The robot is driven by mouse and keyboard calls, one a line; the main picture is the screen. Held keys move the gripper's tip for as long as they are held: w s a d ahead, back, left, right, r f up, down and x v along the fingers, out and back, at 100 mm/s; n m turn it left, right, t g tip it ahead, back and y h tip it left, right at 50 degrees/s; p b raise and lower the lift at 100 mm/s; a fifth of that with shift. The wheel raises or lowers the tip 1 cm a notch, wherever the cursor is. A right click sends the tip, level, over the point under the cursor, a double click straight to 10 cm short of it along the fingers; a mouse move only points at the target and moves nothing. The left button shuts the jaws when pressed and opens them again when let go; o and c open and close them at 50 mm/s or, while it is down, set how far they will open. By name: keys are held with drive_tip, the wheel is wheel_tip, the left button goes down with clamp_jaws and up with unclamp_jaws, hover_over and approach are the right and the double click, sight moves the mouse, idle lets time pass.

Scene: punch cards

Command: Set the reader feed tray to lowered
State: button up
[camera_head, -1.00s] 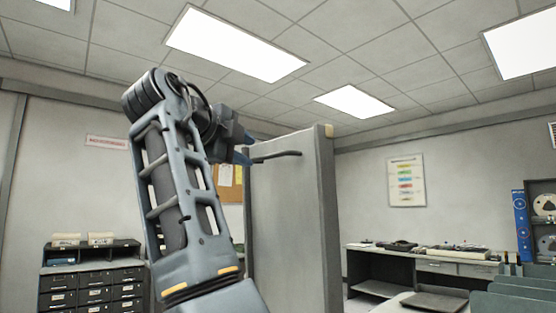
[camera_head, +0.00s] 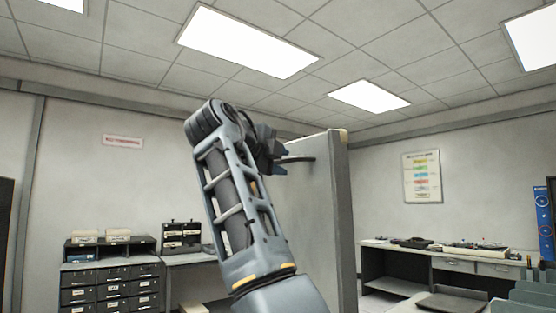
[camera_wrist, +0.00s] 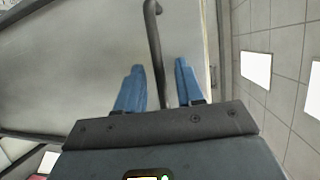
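A large grey upright panel (camera_head: 315,215) stands in front of me, with a dark bent bar handle (camera_head: 298,159) near its top. I cannot tell for sure whether this panel is the reader feed tray. My gripper (camera_head: 280,158) is at the bar's left end in the head view, partly hidden by my arm. In the wrist view my gripper (camera_wrist: 159,64) has its two blue fingers apart, with the bar handle (camera_wrist: 154,35) running between them. Contact with the bar cannot be made out.
A flat dark tray (camera_head: 452,301) lies at lower right, beside greenish upright dividers (camera_head: 530,298). A desk (camera_head: 435,262) with equipment stands along the right wall. A drawer cabinet (camera_head: 110,283) stands at left. The space above the panel is clear.

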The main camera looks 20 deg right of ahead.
drive_tip(key=shift+c, duration=0.3)
clamp_jaws()
idle(0.3)
